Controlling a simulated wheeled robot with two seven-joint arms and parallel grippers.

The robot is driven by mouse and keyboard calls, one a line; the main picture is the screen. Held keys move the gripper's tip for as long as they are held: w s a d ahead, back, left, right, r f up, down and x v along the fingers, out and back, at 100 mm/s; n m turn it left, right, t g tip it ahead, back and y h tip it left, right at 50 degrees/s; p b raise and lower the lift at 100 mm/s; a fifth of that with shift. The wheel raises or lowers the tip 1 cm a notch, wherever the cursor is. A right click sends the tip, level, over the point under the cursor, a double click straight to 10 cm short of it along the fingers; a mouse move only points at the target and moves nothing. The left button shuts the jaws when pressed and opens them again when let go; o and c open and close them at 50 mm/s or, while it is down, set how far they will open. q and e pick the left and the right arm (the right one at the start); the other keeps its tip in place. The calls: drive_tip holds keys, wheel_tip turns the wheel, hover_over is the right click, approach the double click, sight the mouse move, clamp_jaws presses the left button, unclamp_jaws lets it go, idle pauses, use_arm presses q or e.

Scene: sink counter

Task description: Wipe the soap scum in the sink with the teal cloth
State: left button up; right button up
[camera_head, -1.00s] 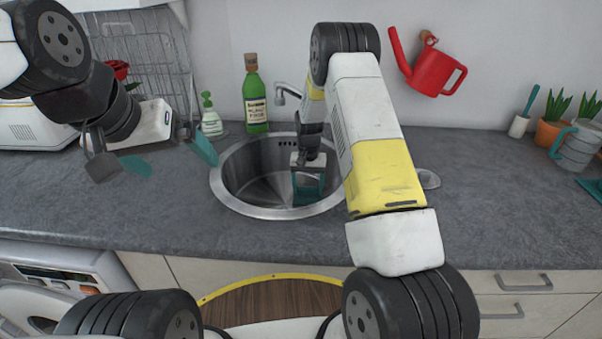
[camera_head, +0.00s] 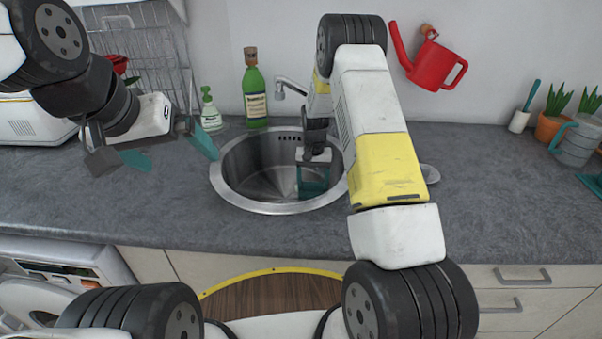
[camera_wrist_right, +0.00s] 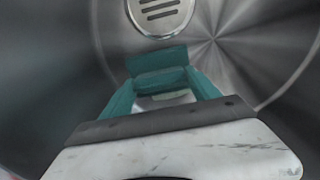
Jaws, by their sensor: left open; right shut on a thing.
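The round steel sink (camera_head: 232,192) is set in the grey counter. My right gripper (camera_head: 313,183) reaches down into the right part of its bowl. In the right wrist view its teal fingers (camera_wrist_right: 160,85) are shut on the teal cloth (camera_wrist_right: 157,58), which shows as a small folded piece between the tips, close to the drain. Cloth and fingers are much the same colour, so their border is hard to tell. I cannot make out soap scum clearly; a pale streak (camera_head: 289,186) in the bowl may be glare. My left gripper (camera_head: 168,152) is open and empty above the counter, left of the sink.
A tap (camera_head: 291,87), a green bottle (camera_head: 255,95) and a soap dispenser (camera_head: 209,110) stand behind the sink. A dish rack (camera_head: 150,60) is at the back left. A red watering can (camera_head: 432,62) hangs on the wall. Potted plants (camera_head: 553,125) stand far right. The counter's right middle is clear.

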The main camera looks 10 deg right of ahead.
drive_tip(key=shift+w+a, duration=0.15)
drive_tip(key=shift+a, duration=0.75)
drive_tip(key=shift+w+a, duration=0.15)
drive_tip(key=shift+a, duration=0.75)
drive_tip(key=shift+s+d, duration=0.15)
drive_tip(key=shift+d, duration=0.75)
drive_tip(key=shift+s+d, duration=0.15)
drive_tip(key=shift+d, duration=0.75)
drive_tip(key=shift+r, duration=0.8)
